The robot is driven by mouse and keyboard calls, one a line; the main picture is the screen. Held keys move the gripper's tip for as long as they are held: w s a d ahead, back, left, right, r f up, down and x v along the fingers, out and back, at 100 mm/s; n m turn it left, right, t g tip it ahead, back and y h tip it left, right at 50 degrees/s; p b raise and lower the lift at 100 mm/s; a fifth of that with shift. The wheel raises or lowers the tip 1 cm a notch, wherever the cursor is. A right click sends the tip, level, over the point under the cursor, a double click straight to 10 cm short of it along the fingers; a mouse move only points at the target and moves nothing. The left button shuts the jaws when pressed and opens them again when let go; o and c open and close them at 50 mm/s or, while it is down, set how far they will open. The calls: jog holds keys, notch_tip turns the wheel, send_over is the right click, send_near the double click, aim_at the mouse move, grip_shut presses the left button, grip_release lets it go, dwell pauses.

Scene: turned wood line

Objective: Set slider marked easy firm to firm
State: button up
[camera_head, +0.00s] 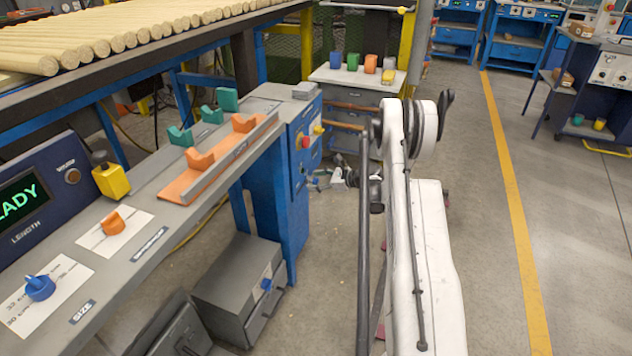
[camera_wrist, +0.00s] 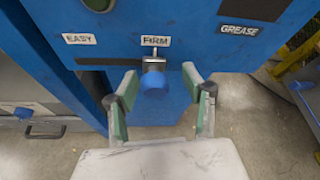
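The slider is a blue knob (camera_wrist: 153,82) on a metal stem, at the right end of a dark horizontal slot (camera_wrist: 105,61) in a blue panel. It stands directly below the FIRM label (camera_wrist: 156,41); the EASY label (camera_wrist: 79,39) is above the slot's left end. My gripper (camera_wrist: 159,80) is open, with one green-padded finger on each side of the knob. Gaps show between the knob and both fingers, and nothing is held. In the head view my arm hides much of the area near the gripper, and I cannot make out the slider there.
A GREASE label (camera_wrist: 239,30) is right of FIRM on the panel. In the head view, a blue cabinet (camera_head: 291,205) stands at the bench end, a grey box (camera_head: 232,290) sits on the floor, and a small table (camera_head: 320,75) with coloured blocks stands behind.

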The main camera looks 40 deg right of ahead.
jog(key=shift+s, duration=0.1)
jog(key=v, duration=1.2)
jog(key=shift+r, duration=0.1)
